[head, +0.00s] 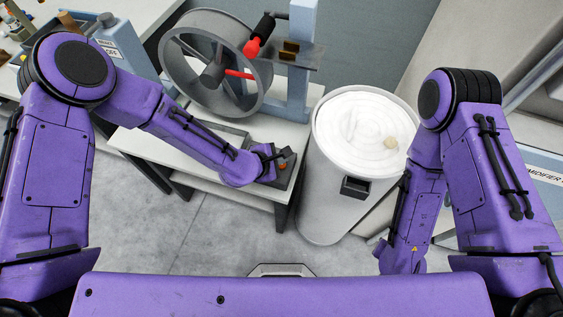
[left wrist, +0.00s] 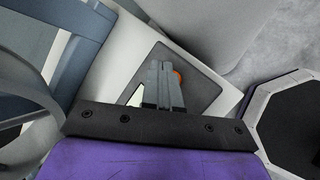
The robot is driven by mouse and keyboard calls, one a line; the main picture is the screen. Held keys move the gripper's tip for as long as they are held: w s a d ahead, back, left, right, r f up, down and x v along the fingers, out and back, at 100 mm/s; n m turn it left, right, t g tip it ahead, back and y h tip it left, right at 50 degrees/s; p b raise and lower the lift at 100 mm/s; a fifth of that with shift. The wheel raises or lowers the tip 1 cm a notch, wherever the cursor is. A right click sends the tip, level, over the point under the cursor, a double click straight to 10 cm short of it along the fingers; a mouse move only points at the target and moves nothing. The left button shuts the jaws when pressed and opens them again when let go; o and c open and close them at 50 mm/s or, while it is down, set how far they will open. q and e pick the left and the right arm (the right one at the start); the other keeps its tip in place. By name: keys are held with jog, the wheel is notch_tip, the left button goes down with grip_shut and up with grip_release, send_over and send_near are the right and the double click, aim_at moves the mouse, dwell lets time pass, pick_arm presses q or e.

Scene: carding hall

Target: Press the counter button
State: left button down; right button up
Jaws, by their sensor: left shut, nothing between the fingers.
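The counter (head: 291,180) is a dark grey unit on the front right corner of the pale table, with an orange button (head: 283,165). In the left wrist view the counter's grey face (left wrist: 205,92) shows with the orange button (left wrist: 178,74) partly hidden by a fingertip. My left gripper (head: 277,162) is at the counter, fingers together and empty. In the left wrist view its fingertips (left wrist: 164,66) overlap the button's left edge; I cannot tell whether they touch it. My right gripper is not in view; only its arm shows at the right.
A large grey wheel (head: 215,65) with a red-handled crank stands at the back of the table (head: 160,146). A tall white can (head: 328,205) with coiled white fibre stands close right of the counter. Grey floor lies in front.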

pick_arm(q)
jog(key=shift+f, duration=0.1)
dwell(0.7)
jog(key=shift+f+b, duration=0.35)
jog(key=shift+f+b, duration=0.35)
jog(key=shift+f, duration=0.05)
dwell(0.6)
jog(key=shift+r+p, duration=0.75)
jog(key=shift+r, duration=0.1)
notch_tip(320, 180, up, 5)
jog(key=p, duration=0.4)
jog(key=shift+r, duration=0.1)
dwell(0.4)
